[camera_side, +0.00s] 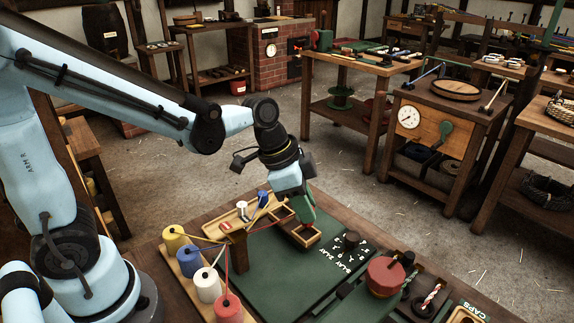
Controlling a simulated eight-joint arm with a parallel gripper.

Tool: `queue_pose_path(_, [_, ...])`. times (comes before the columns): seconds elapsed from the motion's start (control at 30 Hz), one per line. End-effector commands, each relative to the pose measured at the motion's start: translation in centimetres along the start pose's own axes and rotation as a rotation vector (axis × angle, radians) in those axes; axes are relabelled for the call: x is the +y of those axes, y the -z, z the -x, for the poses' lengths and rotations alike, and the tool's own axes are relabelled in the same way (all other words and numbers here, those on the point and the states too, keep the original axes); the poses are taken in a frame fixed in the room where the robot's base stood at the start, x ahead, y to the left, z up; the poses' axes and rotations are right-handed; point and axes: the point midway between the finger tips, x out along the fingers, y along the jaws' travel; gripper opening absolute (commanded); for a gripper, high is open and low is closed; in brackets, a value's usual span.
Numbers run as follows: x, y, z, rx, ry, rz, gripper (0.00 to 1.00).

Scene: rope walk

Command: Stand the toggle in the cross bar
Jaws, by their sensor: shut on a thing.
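I cannot make out whether this is the toggle. A red strand (268,224) runs from a brown wooden post (236,249) towards the fingers; whether it reaches them is unclear. I cannot tell which part is the cross bar.
Yellow (174,239), blue (190,261), white (207,285) and red (229,308) spools stand at the front left. A red drum (385,276) stands at the right. The mat's middle is clear.

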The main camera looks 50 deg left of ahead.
Motion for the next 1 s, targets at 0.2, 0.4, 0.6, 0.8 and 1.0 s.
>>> queue_pose_path(0.2, [0.0,-0.9,-2.2,0.0,0.001,0.0,0.0])
queue_pose_path(0.4, [0.0,-1.4,-3.3,0.001,0.001,0.001,0.0])
queue_pose_path(0.6, [0.0,-1.4,-3.3,0.001,0.001,0.001,0.0])
queue_pose_path(0.8, [0.0,-1.5,-3.7,0.001,0.001,0.001,0.0])
queue_pose_path(1.0, [0.0,-1.5,-3.6,0.001,0.001,0.001,0.51])
